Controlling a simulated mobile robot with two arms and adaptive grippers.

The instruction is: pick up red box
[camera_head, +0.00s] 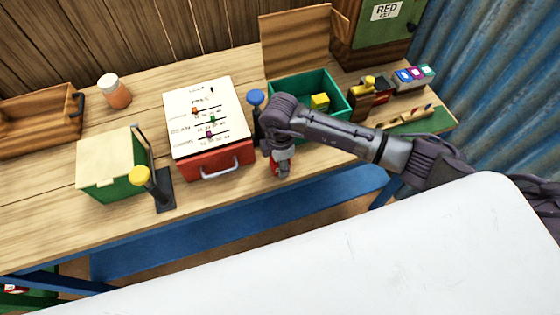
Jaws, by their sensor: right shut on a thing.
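My right arm comes in from the right, and its gripper (281,170) points down at the table's front edge, right of the large red case. I cannot tell whether the box touches the table. The large red case (208,163) has a white top panel with colored sliders and a grey handle at its front. My left gripper is not in view.
A green box with a pale lid (107,162) and a yellow-topped lever (150,185) stand left. A blue-topped lever (256,108) stands close left of my gripper. A green bin (343,98) holds a yellow block behind my arm. An orange jar (116,92) stands at the back.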

